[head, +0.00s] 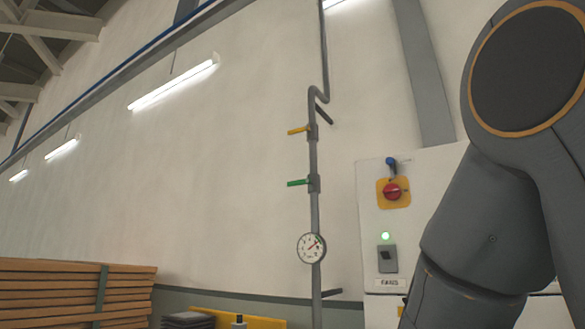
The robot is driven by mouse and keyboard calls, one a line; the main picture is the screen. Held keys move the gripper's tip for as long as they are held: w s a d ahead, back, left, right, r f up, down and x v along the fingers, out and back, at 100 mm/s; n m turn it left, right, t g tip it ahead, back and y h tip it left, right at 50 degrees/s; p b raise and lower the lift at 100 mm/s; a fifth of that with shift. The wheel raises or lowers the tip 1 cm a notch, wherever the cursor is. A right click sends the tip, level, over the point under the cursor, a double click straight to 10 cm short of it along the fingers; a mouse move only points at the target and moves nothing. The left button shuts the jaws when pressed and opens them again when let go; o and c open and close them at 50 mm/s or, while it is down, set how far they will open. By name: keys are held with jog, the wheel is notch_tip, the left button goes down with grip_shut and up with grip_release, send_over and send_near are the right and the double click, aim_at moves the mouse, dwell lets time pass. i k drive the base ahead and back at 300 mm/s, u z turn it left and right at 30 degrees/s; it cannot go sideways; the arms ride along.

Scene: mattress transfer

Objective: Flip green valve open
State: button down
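The green valve handle (299,183) sticks out to the left, about level, from a grey vertical pipe (314,215) on the far wall. A yellow valve handle (298,131) sticks out the same way above it. A round white pressure gauge (311,248) sits on the pipe below the green handle. My grey arm fills the right side of the view, clear of the green handle in the picture. My gripper is not in view.
Right of the pipe stands a white cabinet (345,230) with a red rotary switch (392,191) on a yellow plate and a lit green lamp (385,236). Stacked wooden boards (60,290) are at lower left. A yellow object (250,318) is low in front of the wall.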

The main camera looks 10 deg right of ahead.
aim_at(306, 181)
jog(key=u, duration=0.35)
jog(key=i, duration=1.25)
